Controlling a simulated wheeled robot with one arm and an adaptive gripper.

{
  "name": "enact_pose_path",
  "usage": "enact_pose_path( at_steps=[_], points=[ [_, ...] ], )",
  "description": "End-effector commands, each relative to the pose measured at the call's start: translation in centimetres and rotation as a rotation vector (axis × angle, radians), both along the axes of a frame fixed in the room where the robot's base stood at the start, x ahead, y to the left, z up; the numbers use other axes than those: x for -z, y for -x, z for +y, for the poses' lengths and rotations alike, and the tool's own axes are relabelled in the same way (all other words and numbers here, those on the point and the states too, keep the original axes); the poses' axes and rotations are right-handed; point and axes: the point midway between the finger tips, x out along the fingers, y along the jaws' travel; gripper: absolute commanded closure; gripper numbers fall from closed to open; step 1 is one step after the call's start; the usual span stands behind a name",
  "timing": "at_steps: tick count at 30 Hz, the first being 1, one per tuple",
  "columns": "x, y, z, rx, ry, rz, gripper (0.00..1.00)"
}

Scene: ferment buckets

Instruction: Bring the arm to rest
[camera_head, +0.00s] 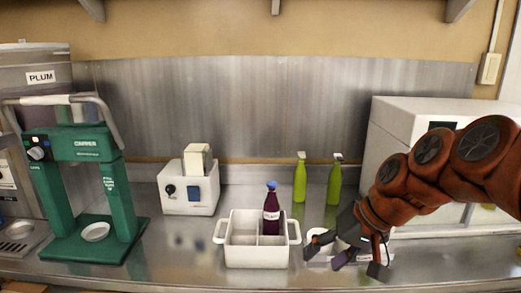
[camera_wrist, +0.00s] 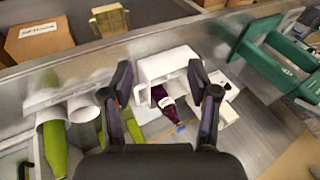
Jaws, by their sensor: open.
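My gripper (camera_head: 345,262) is open and empty, at the lower right in the head view, held to the right of the white two-handled caddy. My red-brown arm reaches in from the right edge. In the wrist view, the two dark fingers of my gripper (camera_wrist: 160,72) are spread wide. The dark purple bottle (camera_head: 271,212) with a blue cap stands in a right compartment of the caddy (camera_head: 240,255). The bottle (camera_wrist: 163,97) shows beyond and between the fingers in the wrist view, with nothing gripping it.
Two green bottles (camera_head: 300,180) (camera_head: 335,182) stand behind, near the steel wall. A white box device (camera_head: 188,200) and the green capper (camera_head: 120,195) stand left. A large white cabinet (camera_head: 392,118) is behind my arm. A white object, partly hidden, lies behind my gripper.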

Motion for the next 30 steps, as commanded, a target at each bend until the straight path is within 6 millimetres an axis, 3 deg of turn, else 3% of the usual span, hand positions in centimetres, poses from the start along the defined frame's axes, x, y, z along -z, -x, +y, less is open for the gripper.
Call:
enact_pose_path(
  at_steps=[1, 4, 9, 15, 21, 30],
  points=[
    [1.0, 2.4, 0.5, -0.019, 0.046, 0.04, 0.4],
    [3.4, 6.7, 0.4, -0.04, 0.139, 0.118, 0.4],
    [7.1, 14.0, -1.2, -0.056, 0.298, 0.244, 0.4],
    [9.9, 20.5, -4.0, -0.046, 0.44, 0.353, 0.4],
    [10.9, 23.2, -5.4, -0.037, 0.494, 0.397, 0.4],
    [11.0, 23.2, -5.5, -0.036, 0.496, 0.399, 0.4]
  ],
)
